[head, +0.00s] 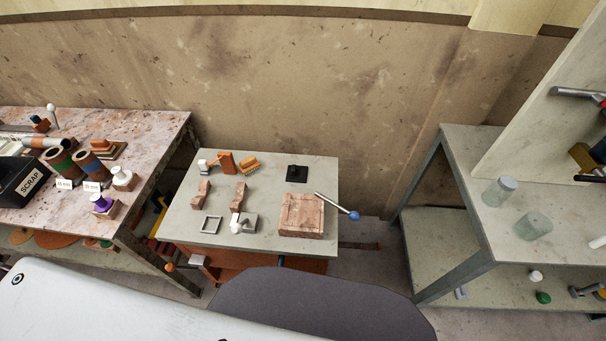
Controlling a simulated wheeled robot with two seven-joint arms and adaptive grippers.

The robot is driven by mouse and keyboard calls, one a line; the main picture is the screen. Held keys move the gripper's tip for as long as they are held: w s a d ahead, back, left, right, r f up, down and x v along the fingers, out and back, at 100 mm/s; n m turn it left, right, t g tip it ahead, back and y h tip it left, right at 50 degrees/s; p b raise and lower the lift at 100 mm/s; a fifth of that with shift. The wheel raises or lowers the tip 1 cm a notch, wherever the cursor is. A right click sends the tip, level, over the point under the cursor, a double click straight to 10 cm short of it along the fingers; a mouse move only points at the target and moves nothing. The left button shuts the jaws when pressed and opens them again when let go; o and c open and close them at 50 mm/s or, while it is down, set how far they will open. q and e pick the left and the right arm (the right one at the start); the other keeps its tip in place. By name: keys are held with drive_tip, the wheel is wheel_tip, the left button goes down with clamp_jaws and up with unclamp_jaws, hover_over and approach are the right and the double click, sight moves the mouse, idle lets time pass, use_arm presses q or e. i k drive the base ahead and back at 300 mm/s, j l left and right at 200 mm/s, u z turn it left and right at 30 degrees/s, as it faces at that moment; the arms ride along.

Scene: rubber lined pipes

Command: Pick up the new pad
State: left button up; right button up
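A small black square piece (297,174) with a low raised middle lies flat near the back right of the middle grey table (268,188). It looks like a pad, but I cannot tell for certain that it is the new pad. A reddish-brown square block (301,215) sits in front of it at the table's front right. Neither of my grippers is in view, so nothing is seen held.
On the middle table are a square frame (211,224), brown blocks (239,197), orange pieces (249,163) and a blue-ended rod (338,207). The left bench holds a black SCRAP bin (22,181). Jars (499,191) stand on the right bench (478,160). Gaps separate the tables.

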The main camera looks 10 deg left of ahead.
sight(294, 173)
drive_tip(key=l+u, duration=0.45)
drive_tip(key=l, duration=0.9)
drive_tip(key=k, duration=0.05)
